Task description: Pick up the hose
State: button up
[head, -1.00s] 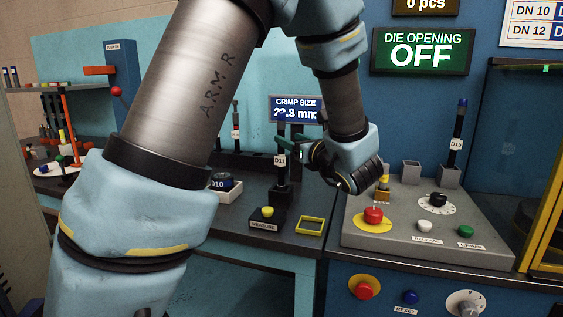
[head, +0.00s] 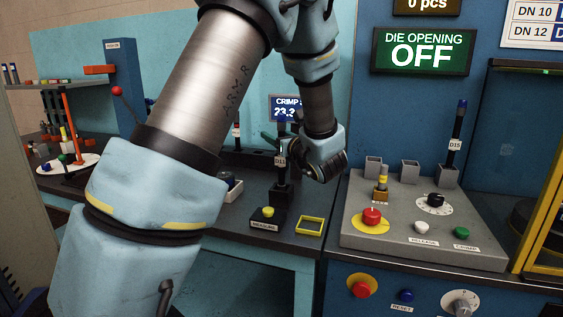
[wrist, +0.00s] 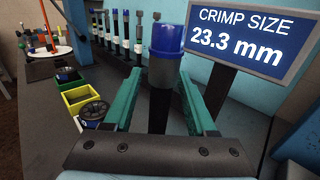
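The hose (head: 280,172) stands upright in the measuring station, black with a white D11 label. In the wrist view, the hose (wrist: 165,72) has a blue cap and a grey collar above a dark body. My gripper (wrist: 160,100) is open, with its green fingers on either side of the hose and a narrow gap visible at each side. In the head view my gripper (head: 282,143) is at the upper part of the hose, partly hidden by my wrist.
The crimp size display (wrist: 250,40) reads 23.3 mm close by on the right. A yellow-rimmed tray (head: 310,226) and a yellow button (head: 268,211) are in front. Another hose (head: 455,140), labelled D15, stands on the grey control panel (head: 400,240). Several hoses stand behind.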

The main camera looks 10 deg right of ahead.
grip_shut()
dwell(1.2)
